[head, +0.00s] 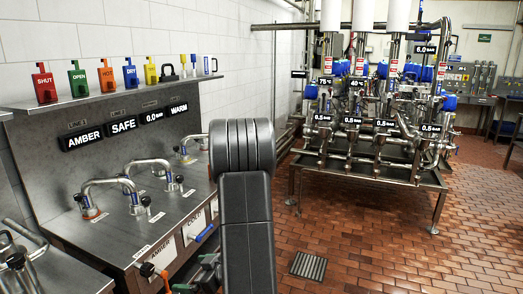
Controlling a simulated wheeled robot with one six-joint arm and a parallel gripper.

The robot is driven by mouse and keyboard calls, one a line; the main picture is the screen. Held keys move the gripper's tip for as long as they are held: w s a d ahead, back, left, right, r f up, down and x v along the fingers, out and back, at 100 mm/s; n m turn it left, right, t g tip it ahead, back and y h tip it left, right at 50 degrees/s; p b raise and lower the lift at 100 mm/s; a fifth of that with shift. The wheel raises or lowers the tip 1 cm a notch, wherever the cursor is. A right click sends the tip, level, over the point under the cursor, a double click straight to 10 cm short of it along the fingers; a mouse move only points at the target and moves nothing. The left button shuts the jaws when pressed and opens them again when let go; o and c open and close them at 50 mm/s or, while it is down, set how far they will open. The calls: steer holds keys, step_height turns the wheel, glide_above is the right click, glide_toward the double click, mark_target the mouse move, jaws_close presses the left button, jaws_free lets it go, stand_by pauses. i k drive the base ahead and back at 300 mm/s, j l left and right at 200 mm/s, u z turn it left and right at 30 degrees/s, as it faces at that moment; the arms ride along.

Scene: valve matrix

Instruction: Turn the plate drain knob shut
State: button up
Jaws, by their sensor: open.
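I cannot pick out the plate drain knob for certain, as no label I can read names it. A blue handle (203,233) sits on the same bench front, to the right. My dark grey arm rises through the bottom middle and hides part of the bench's right end and the floor.
The steel bench (142,227) carries curved pipes and small valves. Colored tags, including a red SHUT tag (45,83), stand on the shelf above. A piping skid (372,166) with gauge labels stands at the back right. Brick floor (400,250) is open around the floor drain (308,266).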

mark_target(147, 269)
steer(key=i+l, duration=0.15)
steer(key=i, duration=0.45)
steer(key=i+l, duration=0.1)
steer(key=i, duration=0.5)
steer(key=i+u, duration=0.1)
steer(key=u, duration=1.85)
steer(key=l, duration=0.3)
steer(key=z, duration=0.05)
